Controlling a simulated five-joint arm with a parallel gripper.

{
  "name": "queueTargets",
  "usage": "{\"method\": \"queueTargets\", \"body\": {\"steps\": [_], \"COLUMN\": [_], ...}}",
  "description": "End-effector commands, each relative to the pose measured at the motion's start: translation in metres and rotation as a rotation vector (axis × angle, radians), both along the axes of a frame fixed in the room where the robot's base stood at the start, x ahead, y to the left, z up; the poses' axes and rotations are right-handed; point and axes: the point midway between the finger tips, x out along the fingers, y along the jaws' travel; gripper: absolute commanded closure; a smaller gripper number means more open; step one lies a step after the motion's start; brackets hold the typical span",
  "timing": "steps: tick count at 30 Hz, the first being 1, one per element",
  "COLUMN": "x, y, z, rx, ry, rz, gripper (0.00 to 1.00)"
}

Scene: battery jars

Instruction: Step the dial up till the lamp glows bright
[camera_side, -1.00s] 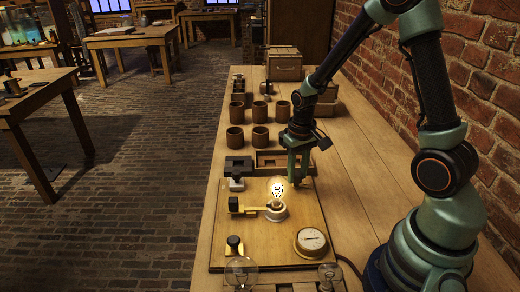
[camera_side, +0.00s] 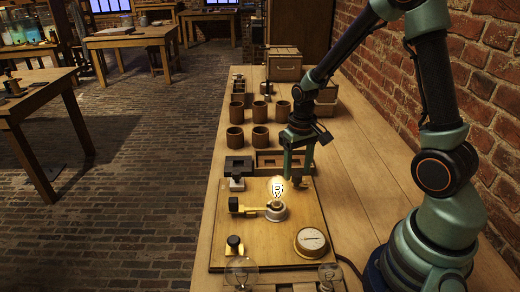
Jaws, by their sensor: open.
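The lamp (camera_side: 277,190) is a clear bulb in a pale round socket on the wooden board (camera_side: 270,230), and its filament glows. A brass arm with a dark knob (camera_side: 234,204) joins the socket from the left. A round white-faced meter (camera_side: 311,241) sits at the board's front right. I cannot tell which part is the dial. My gripper (camera_side: 297,178) points down just behind and right of the lamp, near the board's back edge. It is open and holds nothing that I can see. Whether its fingertips touch anything is unclear.
Several brown jars (camera_side: 260,138) stand in rows behind the board. A dark tray (camera_side: 270,160) lies between them and the board. Spare clear bulbs (camera_side: 241,271) stand at the front. Boxes (camera_side: 284,66) are at the back; a brick wall (camera_side: 480,90) bounds the right.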

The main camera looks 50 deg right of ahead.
Motion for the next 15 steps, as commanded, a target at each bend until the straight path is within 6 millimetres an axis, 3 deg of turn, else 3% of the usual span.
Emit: {"method": "queueTargets", "body": {"steps": [9, 15], "x": [0.001, 0.001], "y": [0.000, 0.000], "z": [0.064, 0.094], "rx": [-0.002, -0.002], "ry": [-0.008, -0.005], "rz": [0.000, 0.000], "gripper": [0.33, 0.33]}}
